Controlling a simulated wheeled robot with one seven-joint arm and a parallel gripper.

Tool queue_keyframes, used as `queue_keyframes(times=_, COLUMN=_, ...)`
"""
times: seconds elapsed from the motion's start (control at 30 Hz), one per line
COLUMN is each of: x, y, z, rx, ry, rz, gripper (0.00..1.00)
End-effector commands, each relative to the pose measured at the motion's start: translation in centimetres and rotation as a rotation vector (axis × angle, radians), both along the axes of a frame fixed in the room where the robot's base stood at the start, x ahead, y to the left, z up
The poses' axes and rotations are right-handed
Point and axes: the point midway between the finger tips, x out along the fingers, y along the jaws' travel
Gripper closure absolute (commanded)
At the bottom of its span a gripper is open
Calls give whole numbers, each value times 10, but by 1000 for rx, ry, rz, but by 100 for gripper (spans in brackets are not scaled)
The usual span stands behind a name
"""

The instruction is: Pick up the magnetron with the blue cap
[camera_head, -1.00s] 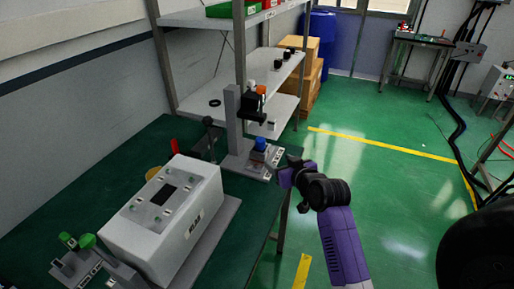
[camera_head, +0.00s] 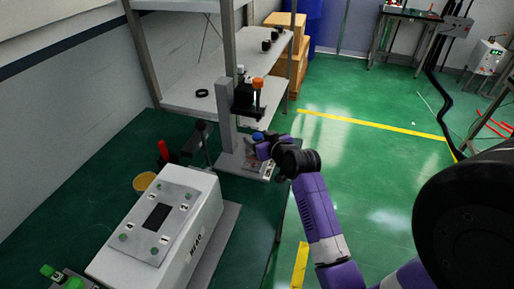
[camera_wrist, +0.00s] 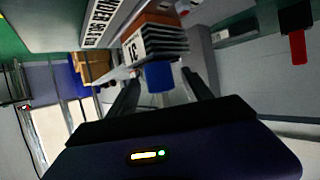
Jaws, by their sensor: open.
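The magnetron (camera_wrist: 155,40) shows in the wrist view with stacked metal fins, a white number label and a blue cap (camera_wrist: 158,76). The blue cap (camera_head: 258,136) also shows in the head view, and my gripper hides much of the magnetron's body there. It sits on the base of a grey press stand (camera_head: 228,125). My gripper (camera_wrist: 163,88) is open. Its two fingers lie on either side of the blue cap in the wrist view, with no clear contact visible. In the head view my gripper (camera_head: 267,149) is right beside the cap.
A white box-shaped machine (camera_head: 165,225) stands on the green table at the front left. A black handle (camera_head: 204,137), a red-handled item (camera_head: 164,150) and a yellow round container (camera_head: 144,182) are nearby. A grey shelf (camera_head: 188,88) stands behind. Floor to the right is open.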

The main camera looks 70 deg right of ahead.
Motion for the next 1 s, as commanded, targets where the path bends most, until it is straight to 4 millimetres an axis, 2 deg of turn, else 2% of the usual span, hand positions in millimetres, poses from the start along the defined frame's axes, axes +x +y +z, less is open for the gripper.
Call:
queue_keyframes(times=0.23, x=23, y=-18, z=-12, rx=0, ry=0, rz=0, gripper=41)
queue_keyframes(times=0.57, x=26, y=-21, z=-15, rx=-1, ry=0, rz=0, gripper=41)
queue_keyframes(times=0.87, x=26, y=-21, z=-14, rx=-1, ry=-1, rz=0, gripper=100)
queue_keyframes(times=1.0, x=26, y=-21, z=-15, rx=0, ry=0, rz=0, gripper=100)
